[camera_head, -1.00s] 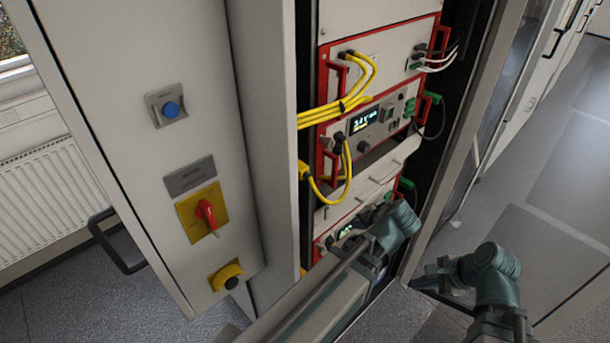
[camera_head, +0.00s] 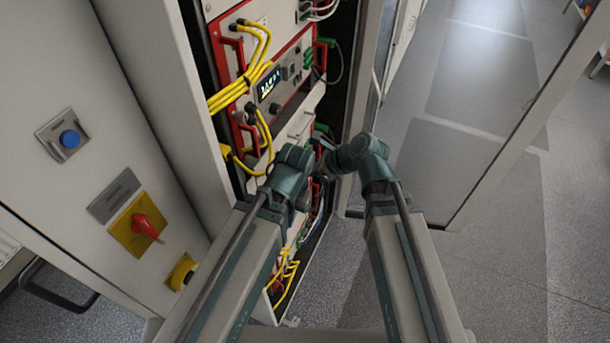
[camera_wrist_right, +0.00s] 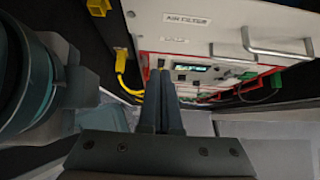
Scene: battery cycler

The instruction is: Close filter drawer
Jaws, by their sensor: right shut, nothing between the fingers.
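The filter drawer (camera_wrist_right: 205,28) shows in the right wrist view as a white front with an "AIR FILTER" label and a metal bar handle (camera_wrist_right: 275,50). In the head view the drawer (camera_head: 292,133) sits in the rack below the unit with the lit display, partly hidden by my arms. How far it stands out is hard to tell. My right gripper (camera_wrist_right: 163,72) is shut and empty, its fingers together in front of the rack, below and left of the handle in the wrist view. My left arm's wrist is close to the drawer in the head view; its fingers are hidden.
Yellow cables (camera_head: 238,90) hang at the rack's left side, and red-framed units (camera_head: 285,80) lie above the drawer. A cabinet panel with a red switch (camera_head: 146,228) stands at left. An open glass door (camera_head: 505,130) is at right. The floor right of the rack is clear.

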